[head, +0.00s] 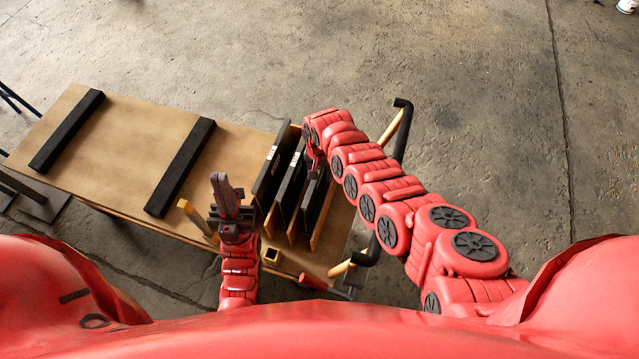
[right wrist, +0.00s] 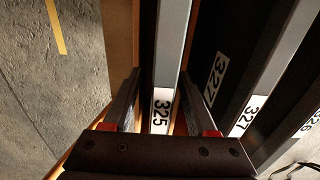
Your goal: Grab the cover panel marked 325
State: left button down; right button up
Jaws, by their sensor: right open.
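The cover panel marked 325 (right wrist: 172,45) stands on edge in the right wrist view, its white label facing the camera. My right gripper (right wrist: 160,78) is open, with one finger on each side of this panel's edge; I cannot tell whether they touch it. In the head view, my right gripper (head: 314,170) is over the right end of the panel row, and panel 325 (head: 316,205) appears to be the rightmost dark panel. My left gripper (head: 227,195) is left of the row, apart from the panels; its jaw state is unclear.
Panels 327 (right wrist: 238,100) and 326 (right wrist: 302,120) stand beside panel 325. The wooden table (head: 130,150) carries two black bars (head: 180,168).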

grip_shut()
dwell(1.3)
